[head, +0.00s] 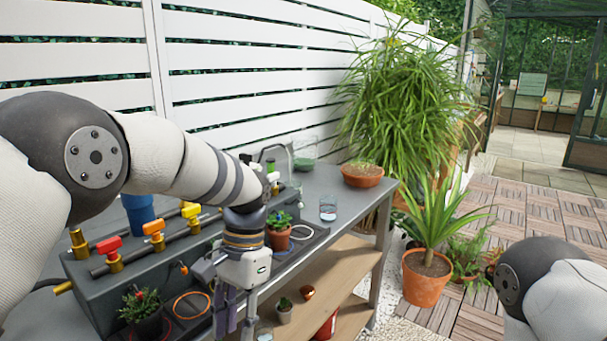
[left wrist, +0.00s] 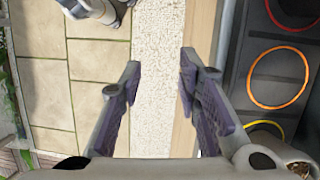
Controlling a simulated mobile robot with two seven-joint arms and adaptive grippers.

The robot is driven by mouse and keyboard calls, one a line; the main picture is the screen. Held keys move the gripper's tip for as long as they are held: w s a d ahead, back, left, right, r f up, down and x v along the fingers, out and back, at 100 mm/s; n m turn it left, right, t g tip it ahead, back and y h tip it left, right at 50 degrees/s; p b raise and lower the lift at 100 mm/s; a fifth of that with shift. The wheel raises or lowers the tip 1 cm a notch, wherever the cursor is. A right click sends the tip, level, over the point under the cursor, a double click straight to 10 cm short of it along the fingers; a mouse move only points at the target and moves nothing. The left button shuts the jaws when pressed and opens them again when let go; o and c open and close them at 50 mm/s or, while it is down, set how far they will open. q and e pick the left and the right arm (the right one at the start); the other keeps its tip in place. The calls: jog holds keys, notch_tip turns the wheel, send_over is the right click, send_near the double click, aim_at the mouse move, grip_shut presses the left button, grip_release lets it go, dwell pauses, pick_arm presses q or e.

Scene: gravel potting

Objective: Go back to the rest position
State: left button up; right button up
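My left arm reaches in from the left in the head view, over the potting bench (head: 345,235). My left gripper (head: 236,322) points down at the bench's front side, its tips cut off by the lower picture edge. In the left wrist view the two purple-padded fingers of the left gripper (left wrist: 160,85) stand wide apart with nothing between them. Below them are a wooden shelf edge and a pale gravel strip. Only the upper part of my right arm shows at the lower right of the head view; its gripper is out of the picture.
On the bench are a grey box with coloured valves (head: 110,265), a potted succulent (head: 279,236), a red-flowered plant (head: 142,310), a glass (head: 328,209) and a terracotta bowl (head: 362,176). A small pot (head: 284,312) is on the shelf. A large potted plant (head: 427,280) stands right.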

pick_arm(q)
jog(key=s+a+f+n+h, duration=0.1)
jog(key=s+a+f+n, duration=0.1)
jog(key=s+f, duration=0.65)
jog(key=s+a+f+n+h, duration=0.15)
jog(key=s+f, duration=0.35)
jog(key=f, duration=0.6)
jog(key=s+a+f+n, duration=0.1)
jog(key=s+a, duration=0.1)
jog(key=s, duration=0.5)
jog(key=s+a+n+t, duration=0.1)
jog(key=s+a, duration=0.2)
jog(key=s, duration=0.3)
jog(key=s+a+f+n+y, duration=0.1)
jog(key=s+a, duration=0.2)
jog(key=s, duration=0.4)
jog(key=shift+s+f+n+t, duration=0.3)
jog(key=shift+f+n+t, duration=0.05)
jog(key=shift+t, duration=0.05)
jog(key=shift+s+a, duration=0.1)
